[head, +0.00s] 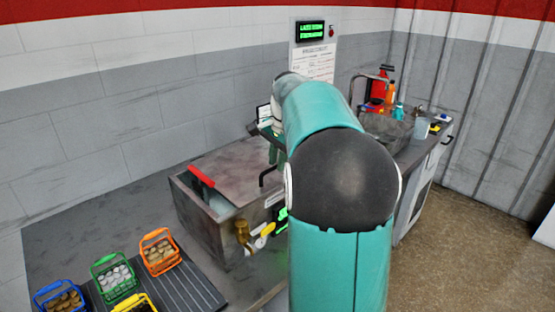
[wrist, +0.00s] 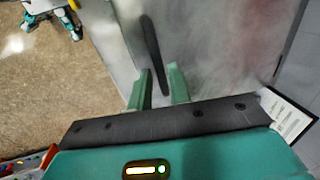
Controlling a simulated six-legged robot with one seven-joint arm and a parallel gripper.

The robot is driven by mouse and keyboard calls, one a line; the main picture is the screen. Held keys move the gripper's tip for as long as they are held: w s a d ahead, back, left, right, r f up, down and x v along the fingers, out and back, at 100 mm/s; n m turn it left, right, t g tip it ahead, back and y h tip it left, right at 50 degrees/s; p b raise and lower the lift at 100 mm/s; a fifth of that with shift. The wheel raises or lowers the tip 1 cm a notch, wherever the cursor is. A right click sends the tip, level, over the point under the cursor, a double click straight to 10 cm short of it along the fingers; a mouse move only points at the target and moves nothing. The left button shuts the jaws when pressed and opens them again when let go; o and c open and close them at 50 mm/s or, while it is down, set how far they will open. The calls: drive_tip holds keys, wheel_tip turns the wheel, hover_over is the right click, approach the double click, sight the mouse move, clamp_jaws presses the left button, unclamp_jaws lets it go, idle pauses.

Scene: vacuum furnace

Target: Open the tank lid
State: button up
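The tank (head: 205,225) is a grey metal box left of my arm in the head view. In the wrist view, the handle (wrist: 151,45) stands out against the grey lid (wrist: 225,45). My gripper (wrist: 161,70) is open, its two green fingers apart. The bar runs into the gap between them, closer to the right finger; I cannot tell whether they touch. In the head view my arm hides most of the gripper.
Coloured baskets (head: 160,252) stand on a ribbed mat at lower left. A sink counter (head: 420,150) with bottles stands behind right.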

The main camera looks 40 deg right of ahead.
clamp_jaws()
drive_tip(key=shift+r, duration=0.1)
